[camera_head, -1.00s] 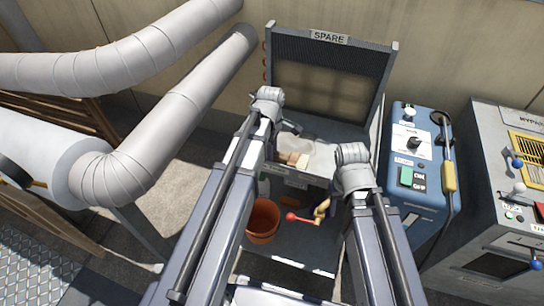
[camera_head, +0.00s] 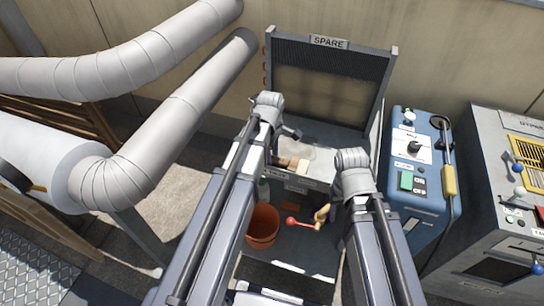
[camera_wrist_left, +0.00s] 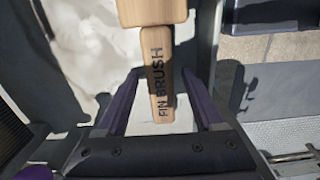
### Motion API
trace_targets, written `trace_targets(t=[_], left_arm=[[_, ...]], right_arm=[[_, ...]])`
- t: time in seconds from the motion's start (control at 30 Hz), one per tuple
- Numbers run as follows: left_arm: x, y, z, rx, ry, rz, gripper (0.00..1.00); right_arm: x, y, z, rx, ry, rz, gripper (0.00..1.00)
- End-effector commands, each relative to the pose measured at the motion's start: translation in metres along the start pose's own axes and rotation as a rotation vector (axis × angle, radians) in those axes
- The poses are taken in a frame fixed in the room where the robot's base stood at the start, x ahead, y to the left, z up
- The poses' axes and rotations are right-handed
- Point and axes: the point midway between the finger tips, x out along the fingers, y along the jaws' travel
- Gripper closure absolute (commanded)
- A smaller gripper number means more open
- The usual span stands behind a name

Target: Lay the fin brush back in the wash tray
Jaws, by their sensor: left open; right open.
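The fin brush (camera_wrist_left: 158,75) is a pale wooden block with a handle lettered FIN BRUSH. In the left wrist view its handle lies between the two purple fingers of my left gripper (camera_wrist_left: 161,82), which is open with gaps on both sides. In the head view, my left gripper (camera_head: 290,134) is over the wash tray, and the fin brush (camera_head: 302,164) shows at the tray. The wash tray (camera_head: 322,169) is grey with a whitish, wet-looking inside, below the SPARE panel. My right gripper (camera_head: 335,208) is mostly hidden by its own arm; it is open and away from the brush.
A terracotta bucket (camera_head: 263,225) stands below the tray, beside a red-knobbed lever with a brass body (camera_head: 321,214). A blue switch box (camera_head: 415,165) and a grey bypass cabinet (camera_head: 505,190) are to the right. Large silver ducts (camera_head: 180,100) fill the left.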

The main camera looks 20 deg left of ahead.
Motion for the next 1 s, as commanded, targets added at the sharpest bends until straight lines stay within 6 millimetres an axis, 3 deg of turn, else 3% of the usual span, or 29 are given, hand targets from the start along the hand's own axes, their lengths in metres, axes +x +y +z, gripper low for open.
trace_targets(t=[0.27, 0.8, 1.0], left_arm=[[-0.022, 0.000, 0.000, 0.000, 0.000, 0.000, 0.31], [-0.102, 0.000, 0.000, 0.000, 0.000, 0.000, 0.31], [-0.121, 0.000, 0.000, 0.000, 0.000, 0.000, 0.31]], right_arm=[[-0.022, 0.002, 0.001, 0.000, 0.000, 0.000, 0.50], [-0.101, 0.010, 0.006, 0.000, 0.000, 0.000, 0.50], [-0.120, 0.011, 0.007, 0.001, 0.000, 0.000, 0.50]])
